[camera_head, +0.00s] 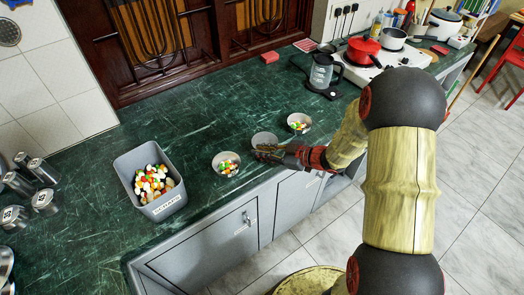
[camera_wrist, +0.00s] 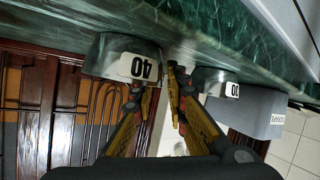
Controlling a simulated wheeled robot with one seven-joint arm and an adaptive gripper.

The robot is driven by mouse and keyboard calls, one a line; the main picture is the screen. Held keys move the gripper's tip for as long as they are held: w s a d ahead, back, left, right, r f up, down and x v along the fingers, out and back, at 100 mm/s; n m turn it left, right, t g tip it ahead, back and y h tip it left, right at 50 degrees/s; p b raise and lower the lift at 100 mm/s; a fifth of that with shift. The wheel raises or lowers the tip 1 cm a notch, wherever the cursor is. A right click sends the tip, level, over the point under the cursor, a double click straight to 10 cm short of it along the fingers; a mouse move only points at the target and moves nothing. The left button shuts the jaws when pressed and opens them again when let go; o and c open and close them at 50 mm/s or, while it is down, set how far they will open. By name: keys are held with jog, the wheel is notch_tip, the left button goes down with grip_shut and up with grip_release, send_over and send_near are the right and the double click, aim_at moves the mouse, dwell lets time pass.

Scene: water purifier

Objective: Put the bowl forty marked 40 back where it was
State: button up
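The bowl marked 40 (camera_wrist: 112,55) shows upside down in the wrist view, its label facing me. I take it for the middle grey bowl (camera_head: 264,138) in the head view, on the green counter beside my gripper. No food is visible inside it. My gripper (camera_head: 268,153) is at the near side of this bowl, close to the counter's front edge. In the wrist view my gripper (camera_wrist: 155,82) has its fingers apart, close to the bowl's right side. I cannot tell whether a finger touches the bowl.
A bowl with coloured pieces (camera_head: 226,163) stands left, another (camera_head: 299,123) behind right. The grey SCRAPS bin (camera_head: 149,181) holds many coloured pieces. Counter between bin and kettle is clear.

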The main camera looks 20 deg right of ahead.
jog(key=shift+o, duration=1.2)
